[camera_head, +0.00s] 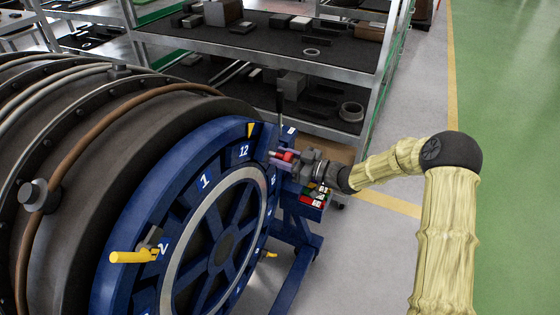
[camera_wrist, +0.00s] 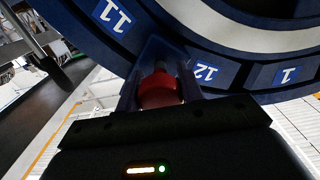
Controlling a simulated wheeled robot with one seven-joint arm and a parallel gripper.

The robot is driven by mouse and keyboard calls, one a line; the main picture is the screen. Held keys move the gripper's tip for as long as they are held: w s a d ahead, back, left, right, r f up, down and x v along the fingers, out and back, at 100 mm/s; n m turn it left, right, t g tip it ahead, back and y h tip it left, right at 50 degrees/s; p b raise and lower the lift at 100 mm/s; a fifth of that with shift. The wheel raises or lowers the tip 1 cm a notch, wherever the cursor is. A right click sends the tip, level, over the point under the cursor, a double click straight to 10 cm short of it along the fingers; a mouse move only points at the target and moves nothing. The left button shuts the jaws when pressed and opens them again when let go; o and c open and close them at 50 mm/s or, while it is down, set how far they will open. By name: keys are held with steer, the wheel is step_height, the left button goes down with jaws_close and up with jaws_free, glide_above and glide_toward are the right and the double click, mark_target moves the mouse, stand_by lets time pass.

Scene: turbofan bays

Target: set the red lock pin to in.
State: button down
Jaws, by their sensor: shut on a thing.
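The red lock pin (camera_head: 285,155) is at the upper right rim of the blue numbered ring, near the 12 label. In the wrist view the red pin (camera_wrist: 158,91) sits between the two fingers, in front of a dark blue bracket on the ring. My gripper (camera_wrist: 158,98) is shut on it, reaching in from the right in the head view (camera_head: 290,157). How deep the pin sits in its bracket is hidden by the red knob and the fingers.
The blue ring (camera_head: 128,205) stands against a large dark engine casing (camera_head: 130,130). A yellow handle (camera_head: 133,257) sticks out near label 2. A metal shelf (camera_head: 300,50) with grey parts stands behind. The floor at the right is clear.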

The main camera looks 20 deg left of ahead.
steer(key=shift+a+r, duration=0.1)
steer(key=shift+a, duration=0.05)
steer(key=c, duration=1.2)
jaws_free()
steer(key=shift+o, duration=1.4)
steer(key=shift+a, duration=0.15)
steer(key=shift+d, duration=0.25)
steer(key=s+d+b, duration=0.2)
steer(key=d+b, duration=0.3)
steer(key=d, duration=1.2)
steer(key=shift+s, duration=0.35)
